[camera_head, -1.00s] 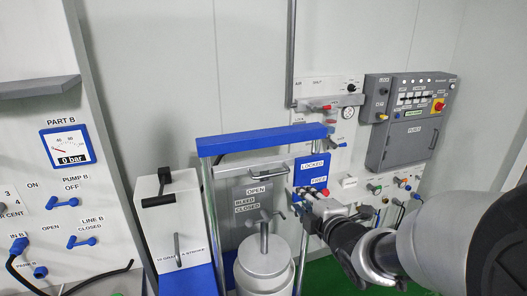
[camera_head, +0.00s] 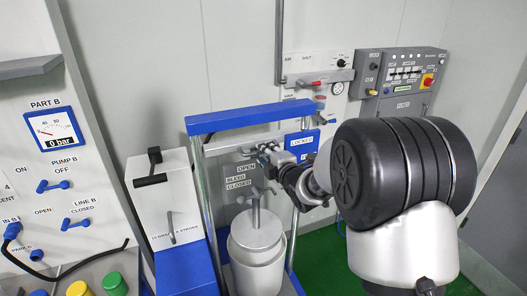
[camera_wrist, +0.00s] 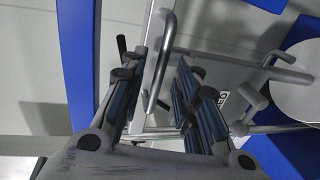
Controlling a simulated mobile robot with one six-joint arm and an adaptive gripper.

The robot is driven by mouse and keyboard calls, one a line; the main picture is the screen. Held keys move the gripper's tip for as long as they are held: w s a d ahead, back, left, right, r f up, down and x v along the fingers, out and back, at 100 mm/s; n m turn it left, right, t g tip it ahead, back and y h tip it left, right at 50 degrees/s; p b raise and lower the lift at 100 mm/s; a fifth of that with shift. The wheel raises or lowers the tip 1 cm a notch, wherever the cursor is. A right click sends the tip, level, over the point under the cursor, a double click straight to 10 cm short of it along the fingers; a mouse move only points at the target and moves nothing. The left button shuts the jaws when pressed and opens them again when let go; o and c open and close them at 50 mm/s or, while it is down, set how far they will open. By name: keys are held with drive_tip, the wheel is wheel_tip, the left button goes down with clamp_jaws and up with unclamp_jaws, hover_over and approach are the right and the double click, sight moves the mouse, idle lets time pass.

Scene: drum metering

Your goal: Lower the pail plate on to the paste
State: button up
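The grey pail (camera_head: 257,262) stands inside a blue-topped press frame (camera_head: 250,118), with a T-shaped handle (camera_head: 255,214) upright on its top. The plate's underside and the paste are hidden. My gripper (camera_head: 262,155) is in front of the frame, above and slightly right of the T-handle, near the OPEN / BLEED / CLOSED label (camera_head: 240,177). In the wrist view my gripper (camera_wrist: 165,100) is open, its blue-padded fingers apart. A curved metal handle (camera_wrist: 160,62) shows in the gap between them; I cannot tell whether it is within reach or beyond.
A LOCKED sign (camera_head: 301,143) is behind my wrist. A white box with a black lever (camera_head: 153,168) stands left of the frame. The Part B panel (camera_head: 50,130) is far left. A grey control box (camera_head: 408,80) is on the back wall. Green floor shows at right.

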drive_tip(key=shift+x, duration=1.35)
drive_tip(key=shift+c, duration=0.3)
clamp_jaws()
